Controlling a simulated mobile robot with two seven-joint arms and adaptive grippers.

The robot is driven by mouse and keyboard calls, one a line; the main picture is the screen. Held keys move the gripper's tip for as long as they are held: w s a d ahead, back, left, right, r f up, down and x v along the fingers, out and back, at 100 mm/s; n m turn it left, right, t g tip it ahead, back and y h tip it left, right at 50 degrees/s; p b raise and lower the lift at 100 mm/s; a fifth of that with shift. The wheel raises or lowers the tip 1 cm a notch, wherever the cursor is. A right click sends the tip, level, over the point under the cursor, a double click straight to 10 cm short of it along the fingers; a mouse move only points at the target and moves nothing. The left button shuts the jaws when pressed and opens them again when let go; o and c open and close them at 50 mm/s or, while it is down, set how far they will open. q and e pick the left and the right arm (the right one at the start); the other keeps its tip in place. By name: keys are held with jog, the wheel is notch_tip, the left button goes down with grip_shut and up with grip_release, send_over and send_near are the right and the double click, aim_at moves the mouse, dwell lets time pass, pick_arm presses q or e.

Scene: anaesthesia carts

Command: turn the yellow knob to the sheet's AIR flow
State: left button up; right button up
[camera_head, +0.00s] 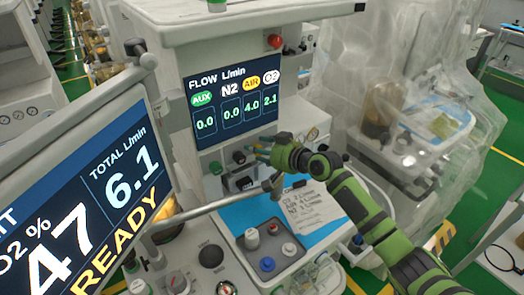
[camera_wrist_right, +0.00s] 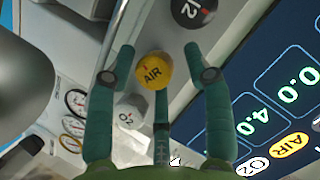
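The yellow AIR knob (camera_wrist_right: 153,70) shows in the right wrist view, between my right gripper's fingers (camera_wrist_right: 158,85). The fingers are apart, with gaps on both sides of the knob; a third finger is below it. In the head view my right gripper (camera_head: 266,148) is at the knob row under the flow screen and hides most of the yellow knob. The flow screen (camera_head: 232,95) reads AUX 0.0, N2 0.0, AIR 4.0, O2 2.1. The white sheet (camera_head: 312,212) lies on the cart; its small text appears to give AIR as 4 L/min. My left gripper is out of view.
A black N2 knob (camera_wrist_right: 194,12) and a white O2 knob (camera_wrist_right: 130,112) flank the yellow one. A large READY monitor (camera_head: 85,205) stands at the left. A grey rod (camera_head: 215,205) crosses below the knobs. A plastic-draped cart (camera_head: 400,90) is at the right.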

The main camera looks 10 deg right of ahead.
jog(key=shift+f, duration=0.1)
jog(key=v, duration=1.2)
jog(key=shift+a, duration=0.1)
